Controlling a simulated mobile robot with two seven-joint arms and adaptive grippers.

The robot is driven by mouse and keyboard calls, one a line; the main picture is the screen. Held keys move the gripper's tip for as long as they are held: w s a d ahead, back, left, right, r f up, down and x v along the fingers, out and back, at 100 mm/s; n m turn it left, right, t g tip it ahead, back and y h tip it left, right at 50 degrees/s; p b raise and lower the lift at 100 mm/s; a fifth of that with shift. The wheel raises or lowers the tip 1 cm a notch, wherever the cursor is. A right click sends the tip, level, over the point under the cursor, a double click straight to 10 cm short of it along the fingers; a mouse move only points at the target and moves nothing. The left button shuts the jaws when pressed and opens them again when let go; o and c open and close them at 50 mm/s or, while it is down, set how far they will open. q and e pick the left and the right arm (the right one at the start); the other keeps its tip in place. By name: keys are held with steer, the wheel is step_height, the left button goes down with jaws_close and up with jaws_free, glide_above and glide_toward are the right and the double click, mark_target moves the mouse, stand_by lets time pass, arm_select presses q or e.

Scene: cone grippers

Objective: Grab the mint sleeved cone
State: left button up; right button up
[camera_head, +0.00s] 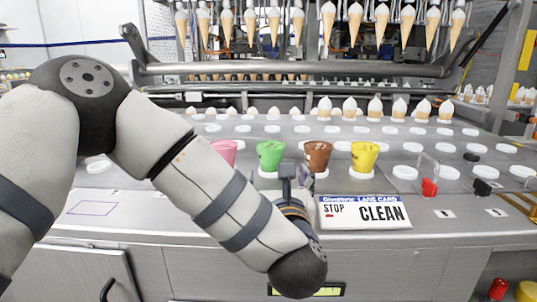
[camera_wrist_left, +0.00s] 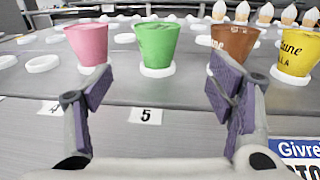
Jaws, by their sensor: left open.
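The mint green sleeved cone (camera_head: 269,154) stands upright on a white round holder on the counter, between a pink one and a brown one. It also shows in the left wrist view (camera_wrist_left: 157,43), at the top centre. My left gripper (camera_head: 294,174) is in front of the row, low over the counter's near edge. In the wrist view the gripper (camera_wrist_left: 158,85) is open and empty. The green cone appears beyond the fingertips, in line with the gap between them, and nothing touches it. My right gripper is not in view.
Pink (camera_wrist_left: 88,43), brown (camera_head: 318,155) and yellow (camera_head: 363,155) cones stand beside the green one. A "STOP CLEAN" card (camera_head: 365,212) lies to the right of my gripper. White-topped cones and empty white holders fill the counter behind. A number 5 label (camera_wrist_left: 146,115) lies between the fingers and the green cone.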

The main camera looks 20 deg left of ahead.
mark_target(270, 151)
arm_select(q)
steer(key=x, duration=0.8)
steer(key=r+x, duration=0.1)
steer(key=x, duration=0.3)
steer(key=shift+a, duration=0.15)
steer(key=shift+s, duration=0.1)
steer(key=c, duration=1.2)
